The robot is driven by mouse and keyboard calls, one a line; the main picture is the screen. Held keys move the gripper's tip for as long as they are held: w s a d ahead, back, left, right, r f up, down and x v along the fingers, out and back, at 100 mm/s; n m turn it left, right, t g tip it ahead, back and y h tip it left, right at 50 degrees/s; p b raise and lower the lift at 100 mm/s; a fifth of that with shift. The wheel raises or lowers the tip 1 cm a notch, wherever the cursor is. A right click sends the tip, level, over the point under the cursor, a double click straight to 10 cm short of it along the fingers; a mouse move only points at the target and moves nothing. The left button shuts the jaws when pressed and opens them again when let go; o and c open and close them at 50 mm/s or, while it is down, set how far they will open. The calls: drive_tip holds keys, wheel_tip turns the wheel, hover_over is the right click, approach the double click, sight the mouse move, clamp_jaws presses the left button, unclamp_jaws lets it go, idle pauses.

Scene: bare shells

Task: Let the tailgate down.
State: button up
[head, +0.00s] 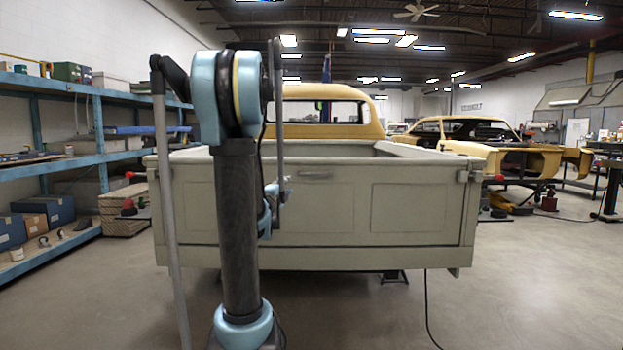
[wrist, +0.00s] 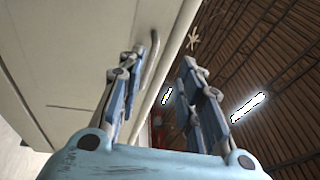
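The pale grey-green tailgate (head: 415,207) of the pickup stands upright and closed across the rear of the bed. Its grey bar handle (head: 316,175) is near the top middle. My gripper (head: 284,189) is just left of the handle and slightly lower, partly hidden behind my arm. In the wrist view my gripper (wrist: 162,57) is open, its two blue fingers spread. The handle (wrist: 152,60) shows between the fingertips, closer to the left finger. The tailgate (wrist: 75,50) fills the left of that view. I cannot tell whether a finger touches the handle.
Blue shelving (head: 97,130) with boxes lines the left wall. A yellow car body (head: 480,150) stands to the right, behind the pickup. A black cable (head: 427,310) hangs to the floor below the tailgate's right side. The floor (head: 540,290) at the front right is clear.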

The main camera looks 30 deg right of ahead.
sight(313, 175)
drive_tip(key=w+d+m, duration=0.1)
drive_tip(key=w+d, duration=0.1)
drive_tip(key=d, duration=0.4)
drive_tip(key=w+d+r+m+g+h, duration=0.1)
drive_tip(key=w+d, duration=0.2)
drive_tip(key=d, duration=0.3)
drive_tip(key=w+d+r+m+g+h, duration=0.1)
drive_tip(key=w+d, duration=0.2)
drive_tip(key=d, duration=0.3)
drive_tip(key=shift+d+r, duration=0.1)
drive_tip(key=shift+d, duration=0.15)
drive_tip(key=shift+c, duration=0.5)
clamp_jaws()
